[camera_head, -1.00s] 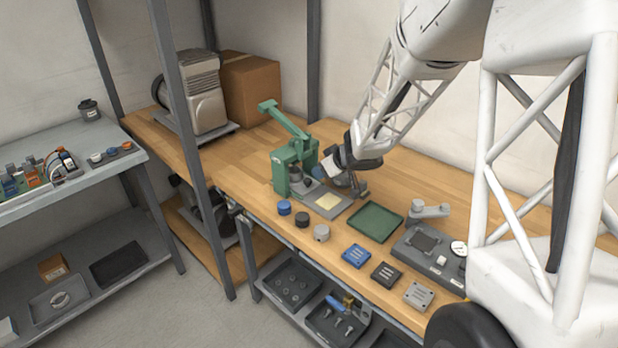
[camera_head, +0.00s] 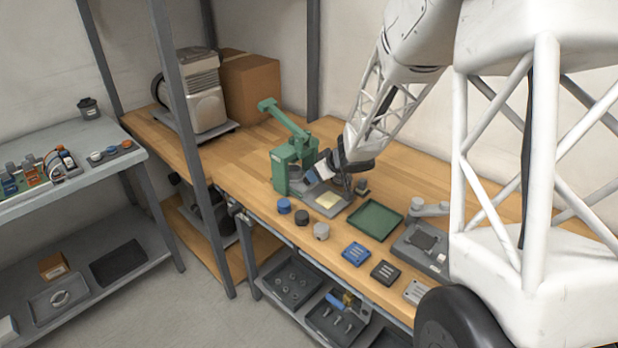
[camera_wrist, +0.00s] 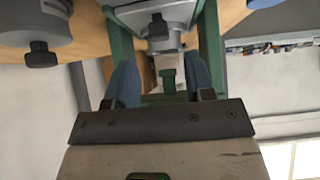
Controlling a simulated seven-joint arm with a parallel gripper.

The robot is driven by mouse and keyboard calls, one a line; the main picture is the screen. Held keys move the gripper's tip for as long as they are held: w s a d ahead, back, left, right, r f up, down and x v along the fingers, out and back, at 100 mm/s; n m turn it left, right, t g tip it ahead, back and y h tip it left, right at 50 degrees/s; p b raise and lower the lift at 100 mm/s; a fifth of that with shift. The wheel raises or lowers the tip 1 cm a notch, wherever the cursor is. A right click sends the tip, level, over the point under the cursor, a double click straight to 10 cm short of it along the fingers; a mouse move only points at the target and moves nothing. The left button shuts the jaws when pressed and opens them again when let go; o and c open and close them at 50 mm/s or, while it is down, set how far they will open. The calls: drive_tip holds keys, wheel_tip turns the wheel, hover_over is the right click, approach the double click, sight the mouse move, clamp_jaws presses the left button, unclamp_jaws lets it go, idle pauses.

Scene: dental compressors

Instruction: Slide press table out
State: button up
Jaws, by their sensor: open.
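The green press (camera_head: 289,168), with its raised lever, stands on the wooden bench. Its grey press table (camera_head: 345,199) has a cream square pad and lies at the press's front right. My gripper (camera_head: 324,174) is low beside the press, over the back part of the press table. In the wrist view my gripper (camera_wrist: 161,82) shows two blue fingers spread apart, with green press parts and a grey round part beyond. A dark bar (camera_wrist: 160,121) crosses the lower wrist view; I cannot tell what it belongs to. Contact with the press table cannot be made out.
Blue, black and grey round parts (camera_head: 302,218) stand along the bench front. A green tray (camera_head: 376,221) lies right of the press table, with small blocks (camera_head: 356,254) in front. A cardboard box (camera_head: 250,87) and a compressor (camera_head: 195,92) stand behind left.

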drive_tip(key=shift+x, duration=2.75)
drive_tip(key=shift+c, duration=0.3)
clamp_jaws()
